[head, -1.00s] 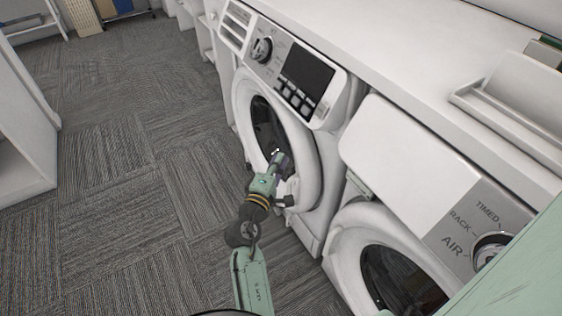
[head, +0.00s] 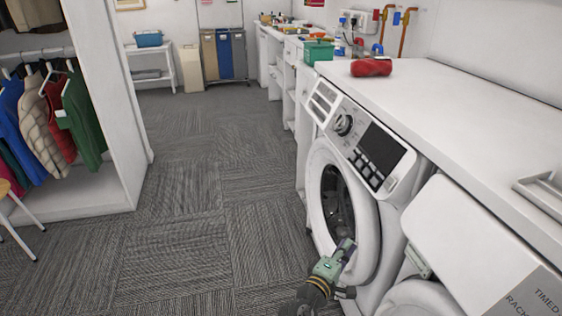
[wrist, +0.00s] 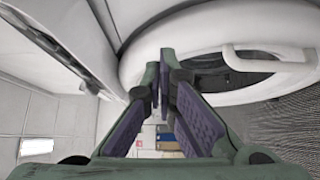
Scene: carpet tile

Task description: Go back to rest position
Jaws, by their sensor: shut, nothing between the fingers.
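My gripper (head: 347,246) is in the lower middle of the head view, in front of the round door of a white washing machine (head: 408,183). In the wrist view my gripper (wrist: 165,55) has its purple-padded fingers together at the tips, with nothing between them. The washer's round door (wrist: 200,25) fills the top of the wrist view, close beyond the fingertips. I cannot tell whether the fingers touch it.
A second white machine (head: 462,235) stands at the right under a white counter (head: 480,100) bearing a red item (head: 371,67). A clothes rack (head: 30,60) stands at the left. The carpet floor (head: 190,215) between is clear.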

